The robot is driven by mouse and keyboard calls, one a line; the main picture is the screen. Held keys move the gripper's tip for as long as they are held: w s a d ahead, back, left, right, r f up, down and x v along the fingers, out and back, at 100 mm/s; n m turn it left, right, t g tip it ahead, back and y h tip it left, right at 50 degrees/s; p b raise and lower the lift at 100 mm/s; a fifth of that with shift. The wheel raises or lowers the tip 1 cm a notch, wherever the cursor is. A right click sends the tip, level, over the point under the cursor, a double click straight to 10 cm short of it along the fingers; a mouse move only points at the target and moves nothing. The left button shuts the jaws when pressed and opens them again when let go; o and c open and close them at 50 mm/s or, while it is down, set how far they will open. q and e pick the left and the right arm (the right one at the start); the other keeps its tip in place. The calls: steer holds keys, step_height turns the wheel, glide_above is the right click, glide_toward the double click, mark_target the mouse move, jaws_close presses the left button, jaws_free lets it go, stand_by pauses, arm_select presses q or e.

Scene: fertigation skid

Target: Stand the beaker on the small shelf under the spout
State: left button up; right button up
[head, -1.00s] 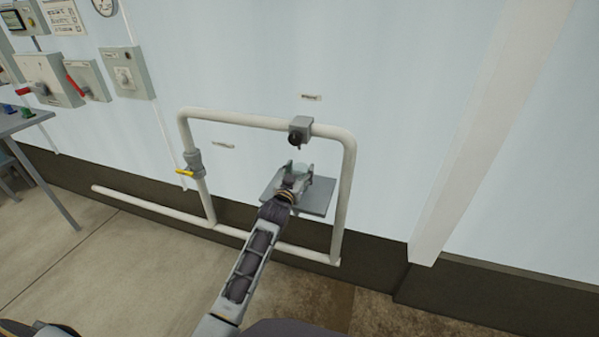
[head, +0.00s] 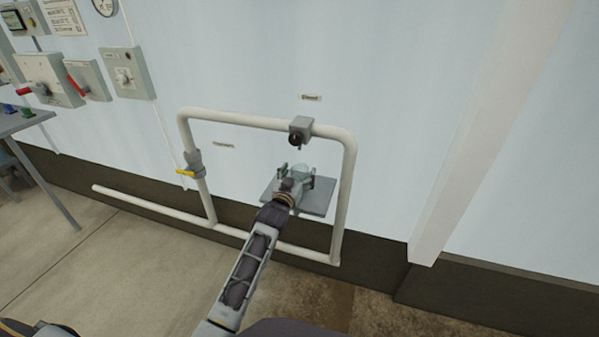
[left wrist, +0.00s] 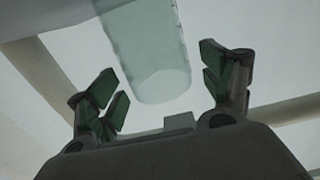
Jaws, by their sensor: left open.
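The beaker (head: 301,169) is clear glass and stands on the small grey shelf (head: 318,204), below the spout (head: 297,139) on the pipe. My left gripper (head: 295,177) is at the near side of the beaker, with its fingers spread. In the left wrist view the beaker (left wrist: 150,60) shows between and beyond the two open fingers (left wrist: 165,85), with a gap on both sides. Part of the beaker is hidden behind my gripper in the head view. My right gripper is not in view.
A white pipe loop (head: 348,190) frames the shelf, with a yellow-handled valve (head: 192,168) on its left leg. Control boxes (head: 127,75) hang on the wall at upper left. A table (head: 20,122) stands at the far left.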

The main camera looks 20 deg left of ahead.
arm_select(q)
steer(key=shift+s+a+p, duration=0.1)
steer(key=shift+s+p, duration=0.4)
steer(key=shift+s, duration=3.5)
steer(key=s, duration=0.2)
steer(key=shift+s+p, duration=0.35)
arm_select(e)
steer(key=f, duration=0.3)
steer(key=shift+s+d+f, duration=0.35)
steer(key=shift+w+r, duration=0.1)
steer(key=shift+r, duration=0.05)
